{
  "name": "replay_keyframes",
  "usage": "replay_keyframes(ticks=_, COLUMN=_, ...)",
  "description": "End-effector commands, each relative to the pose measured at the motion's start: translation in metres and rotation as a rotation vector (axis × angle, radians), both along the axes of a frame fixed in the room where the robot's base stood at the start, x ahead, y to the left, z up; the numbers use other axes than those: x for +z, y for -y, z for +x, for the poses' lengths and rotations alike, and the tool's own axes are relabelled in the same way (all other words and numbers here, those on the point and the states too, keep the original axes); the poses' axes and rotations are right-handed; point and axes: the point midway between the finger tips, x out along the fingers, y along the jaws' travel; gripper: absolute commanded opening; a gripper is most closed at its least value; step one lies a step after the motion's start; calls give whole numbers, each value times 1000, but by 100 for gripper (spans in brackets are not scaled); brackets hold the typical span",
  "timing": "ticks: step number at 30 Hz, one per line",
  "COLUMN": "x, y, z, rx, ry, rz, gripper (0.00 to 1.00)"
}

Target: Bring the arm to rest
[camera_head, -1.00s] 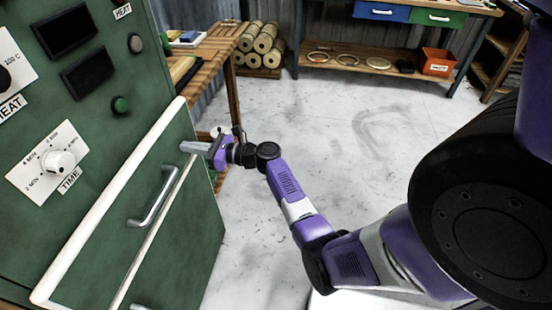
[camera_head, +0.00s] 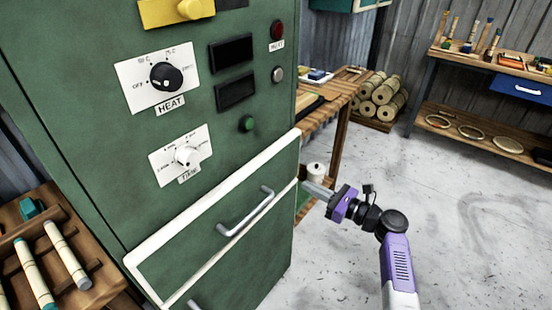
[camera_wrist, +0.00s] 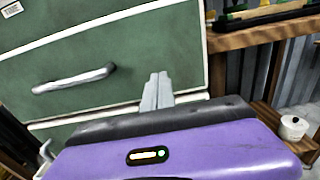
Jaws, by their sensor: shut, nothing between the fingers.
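My gripper (camera_head: 318,189) is in front of the right edge of the green cabinet's drawer front, with its fingers pointing left in the head view. Its two grey fingers lie together, shut and empty. In the wrist view the shut fingers (camera_wrist: 158,91) stand up in front of the green drawer, right of the metal handle (camera_wrist: 75,79). My arm (camera_head: 397,262) reaches in from the lower right, over the floor. I cannot tell whether the fingertips touch the cabinet.
The green cabinet (camera_head: 115,170) has a heat dial (camera_head: 166,77), a time dial (camera_head: 186,155) and a drawer handle (camera_head: 247,213). A wooden rack (camera_head: 100,275) stands at left. A wooden bench (camera_head: 338,105) and a small white pot (camera_head: 316,171) are behind my gripper. The floor (camera_head: 470,240) at right is clear.

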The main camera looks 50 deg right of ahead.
Motion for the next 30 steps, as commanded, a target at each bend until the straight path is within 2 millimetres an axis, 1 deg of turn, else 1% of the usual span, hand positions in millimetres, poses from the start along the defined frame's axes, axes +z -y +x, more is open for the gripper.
replay_keyframes(ticks=8, x=0, y=0, z=-2, rx=-1, ry=1, rz=-11, gripper=0)
replay_keyframes(ticks=11, x=-1, y=7, z=-1, rx=-26, ry=2, rz=-77, gripper=0)
replay_keyframes(ticks=14, x=-5, y=25, z=-1, rx=-95, ry=-33, rz=-233, gripper=0)
replay_keyframes(ticks=15, x=-3, y=35, z=-1, rx=-129, ry=-55, rz=-325, gripper=0)
replay_keyframes(ticks=17, x=-5, y=47, z=-4, rx=-179, ry=-102, rz=-473, gripper=0)
replay_keyframes(ticks=18, x=-9, y=52, z=-9, rx=-207, ry=-141, rz=-573, gripper=0)
replay_keyframes(ticks=20, x=-17, y=54, z=-17, rx=-238, ry=-207, rz=-725, gripper=0)
replay_keyframes(ticks=23, x=-33, y=44, z=-32, rx=-258, ry=-325, rz=-996, gripper=0)
replay_keyframes(ticks=26, x=-43, y=26, z=-50, rx=-249, ry=-428, rz=-1262, gripper=0)
replay_keyframes(ticks=29, x=-47, y=0, z=-70, rx=-212, ry=-513, rz=-1537, gripper=0)
replay_keyframes(ticks=30, x=-46, y=-13, z=-79, rx=-193, ry=-541, rz=-1651, gripper=0)
